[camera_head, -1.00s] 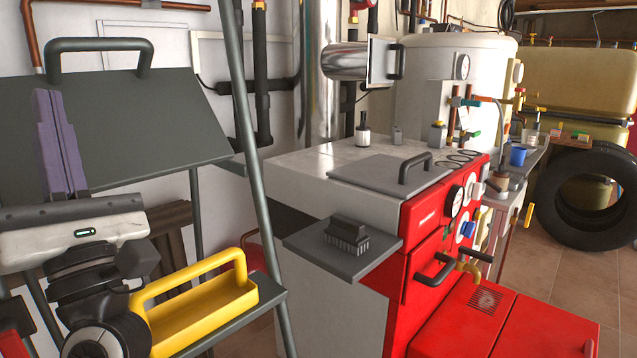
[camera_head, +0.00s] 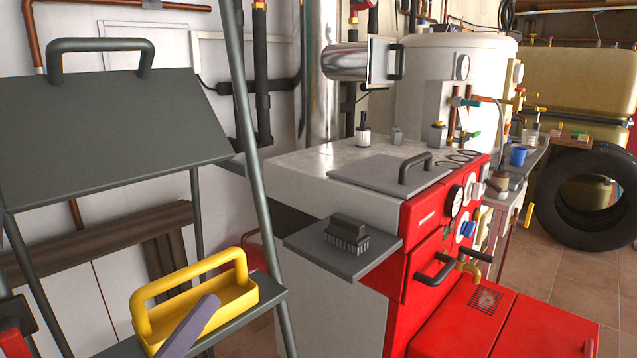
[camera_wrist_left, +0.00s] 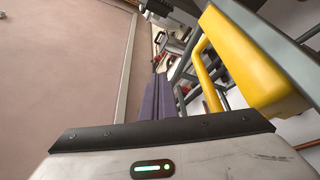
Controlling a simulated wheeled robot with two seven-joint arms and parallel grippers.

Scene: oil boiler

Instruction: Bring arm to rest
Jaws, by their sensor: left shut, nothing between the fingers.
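My left gripper (camera_head: 190,325) shows in the head view only as purple fingers at the bottom edge, in front of the yellow tool carrier (camera_head: 245,295). The rest of that arm is out of the picture. In the left wrist view the purple fingers (camera_wrist_left: 162,97) are together and empty, pointing away from the camera. The yellow carrier (camera_wrist_left: 255,65) is to their right there. I cannot tell whether the fingers touch it. My right gripper is in neither view.
The carrier stands on a step of the grey stepladder (camera_head: 262,190). A dark brush (camera_head: 347,235) lies on a grey side shelf (camera_head: 300,240) by the red boiler front (camera_head: 425,220). A tire (camera_head: 548,205) leans at the right. Tiled floor there is open.

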